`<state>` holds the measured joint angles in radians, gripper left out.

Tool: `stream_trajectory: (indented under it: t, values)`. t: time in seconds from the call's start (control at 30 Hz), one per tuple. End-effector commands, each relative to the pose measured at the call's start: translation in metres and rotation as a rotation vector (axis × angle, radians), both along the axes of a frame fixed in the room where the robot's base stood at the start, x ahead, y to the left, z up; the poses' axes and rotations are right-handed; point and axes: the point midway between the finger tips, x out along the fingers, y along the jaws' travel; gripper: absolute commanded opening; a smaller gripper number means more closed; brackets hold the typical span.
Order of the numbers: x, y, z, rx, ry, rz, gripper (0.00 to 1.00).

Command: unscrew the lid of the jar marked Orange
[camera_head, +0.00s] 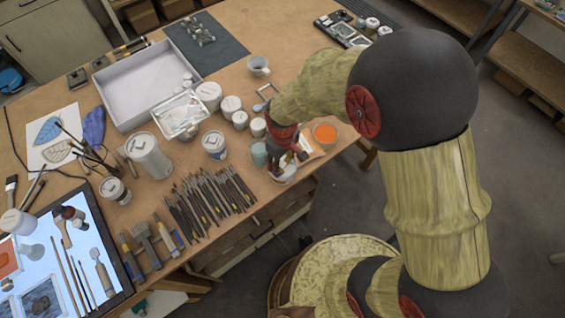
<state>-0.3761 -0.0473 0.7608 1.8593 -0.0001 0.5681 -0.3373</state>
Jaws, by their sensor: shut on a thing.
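My gripper (292,152) points down at the right front of the wooden table, low among the small jars and cups. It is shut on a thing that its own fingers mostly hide. A pale patch with an orange mark (305,148) shows just right of the fingers; I cannot tell whether it belongs to the held thing. A round container with an orange top (325,132) stands right of the gripper near the table edge, apart from it. I cannot tell whether the orange is paint or a lid. No label reading Orange is legible, so I cannot say which jar bears it.
White-lidded jars (240,119) stand left of my gripper, and a cup (283,173) is just below it. Many brushes (210,195) lie left of that. A white tray (118,108) and mug (259,66) stand farther back. The table edge is close on the right.

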Motion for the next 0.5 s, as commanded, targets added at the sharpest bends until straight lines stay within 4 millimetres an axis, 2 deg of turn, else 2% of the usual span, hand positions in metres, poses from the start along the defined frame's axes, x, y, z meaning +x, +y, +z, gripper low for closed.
stream_trajectory:
  t: [0.3, 0.5]
  values:
    - [-0.004, -0.0019, -0.0049, -0.003, 0.01, 0.343, 0.05]
    - [-0.0042, -0.002, -0.0052, -0.002, 0.011, 0.434, 0.05]
